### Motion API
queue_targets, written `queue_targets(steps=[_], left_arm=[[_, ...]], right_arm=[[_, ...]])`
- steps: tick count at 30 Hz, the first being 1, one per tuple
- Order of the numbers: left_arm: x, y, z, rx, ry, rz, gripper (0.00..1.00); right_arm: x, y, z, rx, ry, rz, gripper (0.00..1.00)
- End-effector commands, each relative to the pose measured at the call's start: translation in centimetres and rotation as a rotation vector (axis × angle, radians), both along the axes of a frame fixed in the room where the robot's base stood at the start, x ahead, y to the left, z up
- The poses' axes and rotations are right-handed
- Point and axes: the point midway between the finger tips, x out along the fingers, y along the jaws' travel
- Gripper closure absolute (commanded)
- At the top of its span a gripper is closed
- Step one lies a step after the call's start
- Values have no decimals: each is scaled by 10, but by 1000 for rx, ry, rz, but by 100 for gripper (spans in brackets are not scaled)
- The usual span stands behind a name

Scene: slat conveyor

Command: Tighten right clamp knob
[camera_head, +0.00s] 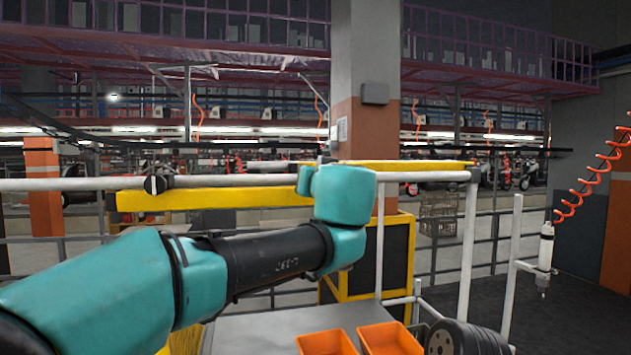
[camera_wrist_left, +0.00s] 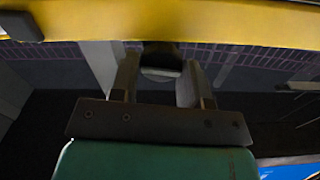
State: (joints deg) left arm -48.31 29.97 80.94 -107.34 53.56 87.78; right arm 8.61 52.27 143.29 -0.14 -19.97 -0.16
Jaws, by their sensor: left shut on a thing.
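My left arm reaches in from the left in the head view, with its wrist up at the white rail. The gripper itself is hidden behind the wrist there. In the left wrist view my left gripper (camera_wrist_left: 160,78) is shut on a small dark and pale piece, which looks like the right clamp knob (camera_wrist_left: 161,72), just under the yellow beam (camera_wrist_left: 230,22). Its far side is hidden. Another black clamp knob (camera_head: 158,185) sits on the rail further left in the head view. My right gripper is not in view.
The white rail (camera_head: 80,185) and yellow beam (camera_head: 230,198) run across the front. Two orange bins (camera_head: 327,342) stand on a grey surface (camera_head: 255,330) below. A tool (camera_head: 545,250) hangs from an orange coiled hose at the right.

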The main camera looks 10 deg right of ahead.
Motion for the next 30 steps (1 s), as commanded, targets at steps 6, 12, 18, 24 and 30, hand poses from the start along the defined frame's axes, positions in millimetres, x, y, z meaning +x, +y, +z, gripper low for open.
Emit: queue_targets(steps=[6,12,18,24,30], left_arm=[[0,-1,0,171,6,0,81],[0,-2,-1,359,12,0,81],[0,-3,-1,550,19,-1,81],[0,-3,-2,740,26,-1,81],[0,-4,-3,929,32,-1,81]], right_arm=[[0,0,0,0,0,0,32],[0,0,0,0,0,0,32],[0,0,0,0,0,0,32],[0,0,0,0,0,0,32],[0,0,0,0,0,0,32]])
